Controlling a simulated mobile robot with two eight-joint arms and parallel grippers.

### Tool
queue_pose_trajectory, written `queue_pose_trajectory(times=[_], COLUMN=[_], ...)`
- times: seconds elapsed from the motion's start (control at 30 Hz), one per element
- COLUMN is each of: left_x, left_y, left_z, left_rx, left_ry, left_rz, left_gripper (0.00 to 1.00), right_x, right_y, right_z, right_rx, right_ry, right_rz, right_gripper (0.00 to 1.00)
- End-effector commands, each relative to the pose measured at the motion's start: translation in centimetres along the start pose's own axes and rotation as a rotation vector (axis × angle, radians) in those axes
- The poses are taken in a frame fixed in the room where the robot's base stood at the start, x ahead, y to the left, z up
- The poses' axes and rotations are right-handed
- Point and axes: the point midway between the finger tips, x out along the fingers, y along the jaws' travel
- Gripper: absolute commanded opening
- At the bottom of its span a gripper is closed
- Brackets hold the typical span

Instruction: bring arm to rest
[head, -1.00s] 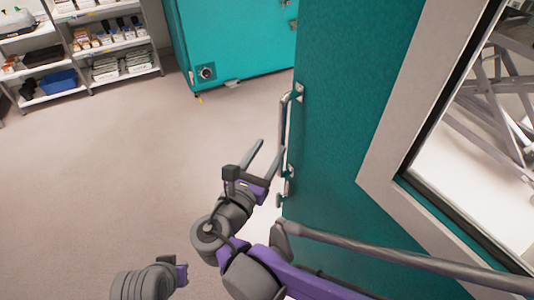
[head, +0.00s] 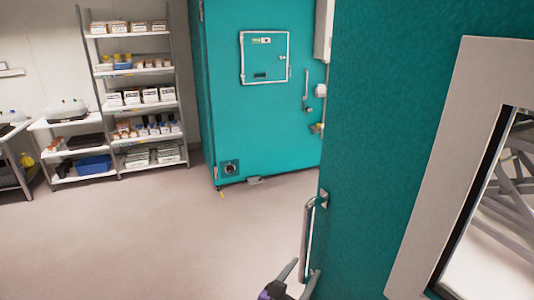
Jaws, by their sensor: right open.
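I cannot tell whether a finger touches the handle. The rest of my right arm is below the picture. My left gripper is not in view.
The near teal door with a framed window (head: 510,215) fills the right side. A teal chamber (head: 265,120) stands at the back. Shelves (head: 125,105) with boxes and a blue bin (head: 94,165) stand at the left. The floor (head: 150,240) between is clear.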

Motion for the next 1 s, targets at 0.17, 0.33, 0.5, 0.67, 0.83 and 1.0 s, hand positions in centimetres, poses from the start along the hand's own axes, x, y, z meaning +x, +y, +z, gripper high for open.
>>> queue_pose_trajectory(times=[0.17,0.33,0.5,0.67,0.83,1.0], left_x=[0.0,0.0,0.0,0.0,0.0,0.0], left_y=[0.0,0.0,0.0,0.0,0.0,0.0], left_z=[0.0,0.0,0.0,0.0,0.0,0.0], left_rx=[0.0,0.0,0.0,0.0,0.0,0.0], left_ry=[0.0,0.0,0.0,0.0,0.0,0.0], left_rz=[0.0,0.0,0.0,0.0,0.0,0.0], left_gripper=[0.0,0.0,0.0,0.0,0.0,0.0], right_x=[2.0,0.2,-3.0,-5.3,-6.3,-6.4], right_y=[-9.5,-15.9,-19.1,-19.8,-19.6,-19.5], right_z=[-5.2,-10.1,-13.7,-15.4,-15.9,-15.9], right_rx=[0.498,1.065,1.636,2.074,2.286,2.31], right_ry=[0.279,0.463,0.54,0.542,0.53,0.529], right_rz=[-0.236,-0.53,-0.852,-1.114,-1.247,-1.263], right_gripper=[0.55,0.55,0.55,0.55,0.55,0.55])
